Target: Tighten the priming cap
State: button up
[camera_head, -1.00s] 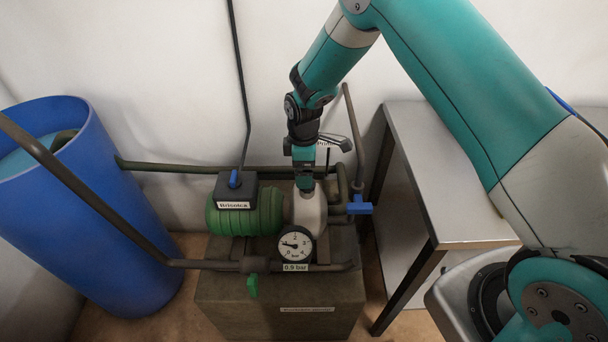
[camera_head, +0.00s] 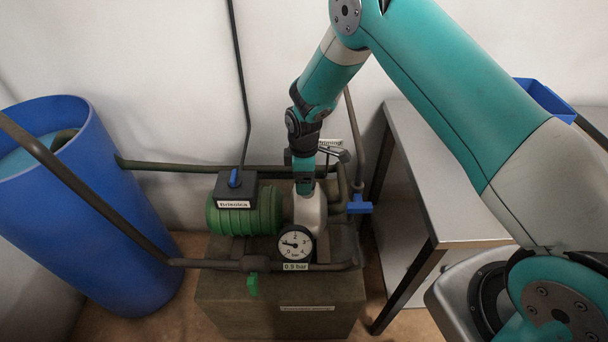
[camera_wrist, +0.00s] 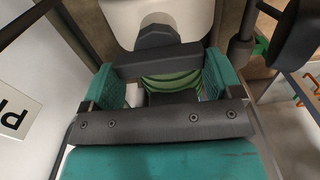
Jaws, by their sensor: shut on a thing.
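In the wrist view the priming cap (camera_wrist: 158,61) shows as a dark crossbar with a faceted dark boss (camera_wrist: 157,35) beside it, against the pale pump body. My gripper (camera_wrist: 161,84) has one teal finger at each end of the bar and is shut on it. In the head view my gripper (camera_head: 305,187) points down onto the top of the pale pump housing (camera_head: 311,212). The cap is hidden there by the gripper. I cannot tell how far the cap is screwed in.
The green ribbed motor (camera_head: 262,214) with a black switch box (camera_head: 236,190) is left of the housing. The pressure gauge (camera_head: 295,244) is in front. A blue-handled valve (camera_head: 359,205) and a metal table (camera_head: 440,190) are to the right. A blue barrel (camera_head: 110,235) stands left.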

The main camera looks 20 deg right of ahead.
jog(key=m, duration=0.5)
jog(key=shift+w+d+b, duration=0.1)
jog(key=shift+w+b, duration=0.1)
jog(key=shift+b, duration=0.15)
jog(key=m, duration=0.4)
jog(key=shift+w+d+m, duration=0.15)
jog(key=shift+d+m, duration=0.05)
jog(key=shift+m, duration=0.1)
jog(key=m, duration=0.4)
jog(key=shift+d+m+b, duration=0.15)
jog(key=shift+m+b, duration=0.15)
jog(key=shift+d+m, duration=0.15)
jog(key=shift+m, duration=1.95)
jog(key=o, duration=0.7)
jog(key=shift+o, duration=0.2)
jog(key=shift+r, duration=0.1)
